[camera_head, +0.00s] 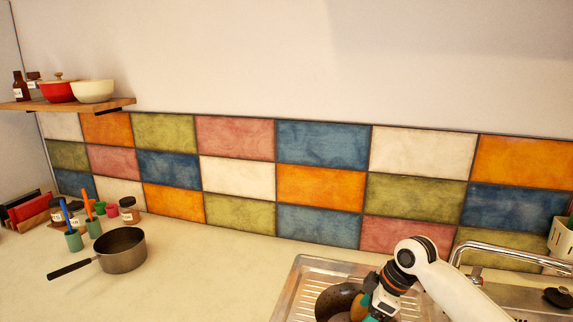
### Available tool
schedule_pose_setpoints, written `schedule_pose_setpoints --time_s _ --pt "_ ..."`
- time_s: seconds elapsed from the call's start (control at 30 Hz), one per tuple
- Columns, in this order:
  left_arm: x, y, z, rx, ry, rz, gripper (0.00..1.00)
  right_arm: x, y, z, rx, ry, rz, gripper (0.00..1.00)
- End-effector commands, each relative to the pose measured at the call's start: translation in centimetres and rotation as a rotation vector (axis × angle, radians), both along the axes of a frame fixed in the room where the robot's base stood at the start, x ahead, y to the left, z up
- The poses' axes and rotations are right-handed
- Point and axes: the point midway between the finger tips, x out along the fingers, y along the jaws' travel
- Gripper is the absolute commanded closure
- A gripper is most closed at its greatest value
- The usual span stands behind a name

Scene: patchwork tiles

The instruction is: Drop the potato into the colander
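My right gripper (373,306) reaches down from the right over the metal drainboard (305,283) of the sink, at the bottom edge of the head view. A dark rounded thing (333,302) lies beside it on the left, possibly the colander or a piece of produce; I cannot tell which. A small orange-brown patch (360,308) between that and the gripper may be the potato. The arm and frame edge hide much of it, so I cannot tell whether the fingers hold it. My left gripper is not in view.
A dark saucepan (122,252) with its handle to the left stands on the counter (200,285), near jars and cups. A faucet (505,252) arches behind my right arm. A cream container (562,238) stands at the right edge. The counter's middle is clear.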

Motion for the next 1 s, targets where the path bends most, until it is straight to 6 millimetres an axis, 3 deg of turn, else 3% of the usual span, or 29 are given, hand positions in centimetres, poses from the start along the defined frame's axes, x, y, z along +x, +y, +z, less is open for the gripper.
schedule_pose_setpoints --time_s 0.37,0.8,1.0 --pt "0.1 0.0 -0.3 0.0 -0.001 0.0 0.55 0.0 -0.3 0.5 0.0 -0.001 0.0 0.28" --pt "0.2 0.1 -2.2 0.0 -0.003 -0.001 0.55 -1.1 -3.3 8.4 0.0 -0.003 0.0 0.28" --pt "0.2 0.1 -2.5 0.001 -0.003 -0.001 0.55 -1.4 -4.2 10.6 0.0 -0.001 0.0 0.28"
